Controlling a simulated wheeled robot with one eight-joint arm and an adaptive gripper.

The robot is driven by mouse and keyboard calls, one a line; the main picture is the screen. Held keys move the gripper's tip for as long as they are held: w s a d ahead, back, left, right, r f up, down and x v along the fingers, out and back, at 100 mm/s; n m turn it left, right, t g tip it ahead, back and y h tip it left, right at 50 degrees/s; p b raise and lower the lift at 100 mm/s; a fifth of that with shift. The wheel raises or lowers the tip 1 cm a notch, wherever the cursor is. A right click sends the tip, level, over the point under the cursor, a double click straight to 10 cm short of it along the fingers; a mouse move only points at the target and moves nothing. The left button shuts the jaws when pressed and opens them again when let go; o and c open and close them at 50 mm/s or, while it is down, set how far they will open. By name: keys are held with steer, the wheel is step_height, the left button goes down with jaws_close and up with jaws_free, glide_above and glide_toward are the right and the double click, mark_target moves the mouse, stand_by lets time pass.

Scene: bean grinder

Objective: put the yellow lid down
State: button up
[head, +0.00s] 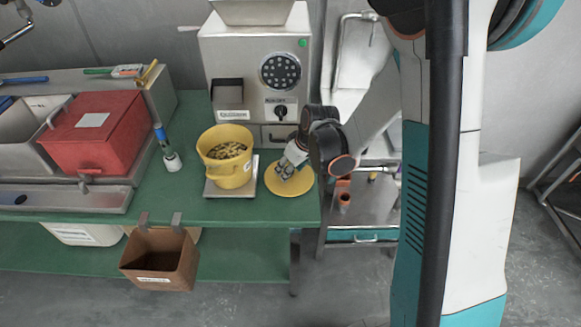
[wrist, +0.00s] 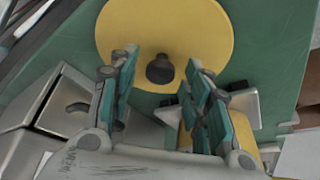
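The yellow lid (head: 303,188) lies flat on the green table, to the right of the yellow pot (head: 228,168). In the wrist view the round lid (wrist: 215,32) shows with its dark knob (wrist: 160,72). My gripper (head: 287,168) is low over the lid. In the wrist view my gripper (wrist: 161,66) has its two fingers apart, one on each side of the knob, with gaps visible. The open pot holds beans and stands on a small scale (head: 213,190). The arm's end hides part of the lid in the head view.
The grinder (head: 237,55) stands behind the pot. A red box (head: 95,133) and metal trays are at the left. A brown bin (head: 160,262) hangs on the table's front edge. A metal cart (head: 365,210) stands right of the table. The lid is close to the table's right edge.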

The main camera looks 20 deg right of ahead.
steer(key=s+r+m+p, duration=0.1)
steer(key=s+r+p, duration=0.1)
steer(key=s+r, duration=0.35)
steer(key=s+r+m+t+h+p, duration=0.1)
steer(key=s+r, duration=0.1)
steer(key=r, duration=0.7)
steer(key=s+r+p, duration=0.2)
steer(key=s+r, duration=0.2)
steer(key=r, duration=0.3)
steer(key=s+r+m+t+h, duration=0.1)
steer(key=s+r+m+t, duration=0.1)
steer(key=s, duration=0.9)
step_height(320, 180, up, 2)
steer(key=shift+s+r+m, duration=0.15)
steer(key=shift+m, duration=0.55)
